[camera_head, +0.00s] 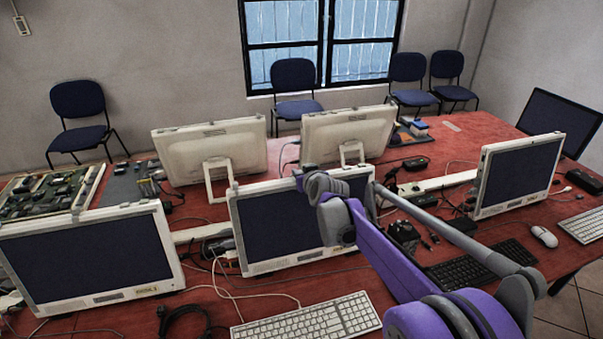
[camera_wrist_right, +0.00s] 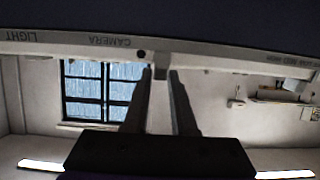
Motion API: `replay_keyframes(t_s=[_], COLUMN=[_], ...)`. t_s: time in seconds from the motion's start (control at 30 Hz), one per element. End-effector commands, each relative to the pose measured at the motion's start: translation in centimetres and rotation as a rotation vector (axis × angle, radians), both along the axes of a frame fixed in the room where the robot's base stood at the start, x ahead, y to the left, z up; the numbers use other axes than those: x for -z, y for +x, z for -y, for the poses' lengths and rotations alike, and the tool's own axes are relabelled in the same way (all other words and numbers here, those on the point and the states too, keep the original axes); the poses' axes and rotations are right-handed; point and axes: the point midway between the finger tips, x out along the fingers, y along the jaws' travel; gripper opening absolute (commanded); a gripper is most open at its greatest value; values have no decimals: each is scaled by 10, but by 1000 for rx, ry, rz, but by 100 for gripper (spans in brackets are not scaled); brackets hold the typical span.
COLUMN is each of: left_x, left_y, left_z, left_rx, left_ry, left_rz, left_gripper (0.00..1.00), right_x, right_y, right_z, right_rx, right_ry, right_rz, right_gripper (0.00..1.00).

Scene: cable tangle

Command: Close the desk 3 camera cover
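The middle front monitor (camera_head: 283,228) stands on the red desk with a dark screen. My right arm reaches over it, and my right gripper (camera_head: 299,181) is at its top edge, small and partly hidden. In the right wrist view, the picture is upside down and a pale bezel carries the words CAMERA and LIGHT. A dark round camera hole (camera_wrist_right: 140,54) shows uncovered in it. A small pale tab (camera_wrist_right: 160,77), apparently the camera cover, stands out between the fingertips of my right gripper (camera_wrist_right: 160,74). I cannot tell whether the fingers press on it. My left gripper is not in view.
Other monitors stand at left (camera_head: 90,257), right (camera_head: 521,174) and behind (camera_head: 347,133). A white keyboard (camera_head: 308,318) and cables lie in front. A black keyboard (camera_head: 481,265) and a mouse (camera_head: 543,236) are to the right. Chairs stand along the wall.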

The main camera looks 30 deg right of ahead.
Motion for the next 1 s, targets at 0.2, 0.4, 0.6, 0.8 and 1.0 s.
replay_keyframes(t_s=[0.2, 0.4, 0.6, 0.8, 1.0], left_x=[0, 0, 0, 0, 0], left_y=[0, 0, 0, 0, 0], left_z=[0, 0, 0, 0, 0], left_rx=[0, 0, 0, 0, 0], left_ry=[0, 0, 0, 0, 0], left_rz=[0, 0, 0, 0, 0], left_gripper=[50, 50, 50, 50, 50], right_x=[0, 0, 0, 0, 0], right_y=[0, 0, 0, 0, 0], right_z=[0, 0, 0, 0, 0], right_rx=[0, 0, 0, 0, 0], right_ry=[0, 0, 0, 0, 0], right_rz=[0, 0, 0, 0, 0], right_gripper=[0, 0, 0, 0, 0])
